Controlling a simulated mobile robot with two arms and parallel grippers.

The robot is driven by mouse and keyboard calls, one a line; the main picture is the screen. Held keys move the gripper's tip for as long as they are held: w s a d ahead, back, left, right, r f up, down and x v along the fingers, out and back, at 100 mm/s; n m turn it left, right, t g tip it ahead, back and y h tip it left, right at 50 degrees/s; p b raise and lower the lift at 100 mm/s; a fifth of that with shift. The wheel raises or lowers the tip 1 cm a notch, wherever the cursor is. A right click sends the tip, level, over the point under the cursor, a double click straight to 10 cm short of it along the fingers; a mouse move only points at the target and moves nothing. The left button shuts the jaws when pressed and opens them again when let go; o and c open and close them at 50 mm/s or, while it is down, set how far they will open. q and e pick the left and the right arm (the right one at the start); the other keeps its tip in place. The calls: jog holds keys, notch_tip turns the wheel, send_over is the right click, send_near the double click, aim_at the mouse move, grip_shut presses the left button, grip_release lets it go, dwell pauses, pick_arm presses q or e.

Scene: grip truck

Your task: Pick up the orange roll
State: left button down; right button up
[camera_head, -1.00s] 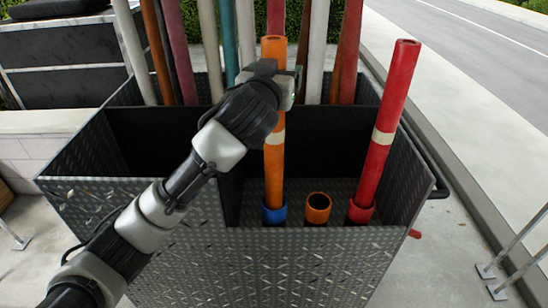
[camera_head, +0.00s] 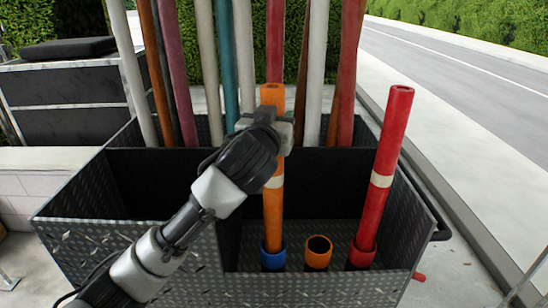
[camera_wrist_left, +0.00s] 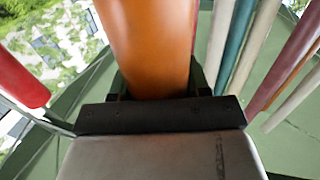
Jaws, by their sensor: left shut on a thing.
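The orange roll (camera_head: 273,212) stands upright in the blue ring holder (camera_head: 272,256) at the front of the metal cart. It has a pale band partway up. My left gripper (camera_head: 272,128) is shut on the roll's upper part. In the left wrist view the orange roll (camera_wrist_left: 150,45) fills the space between the fingers of the left gripper (camera_wrist_left: 155,88). The roll's lower end is hidden inside the blue holder. My right gripper is not in view.
An empty orange ring holder (camera_head: 318,252) is just right of the blue one. A red roll (camera_head: 390,135) stands tilted in a red holder (camera_head: 361,254). Several coloured rolls stand behind, and a dark divider wall (camera_head: 231,210) is left of the roll.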

pick_arm(q)
notch_tip(320, 180, up, 18)
jog(key=b, duration=0.2)
jog(key=shift+b, duration=0.3)
dwell(0.5)
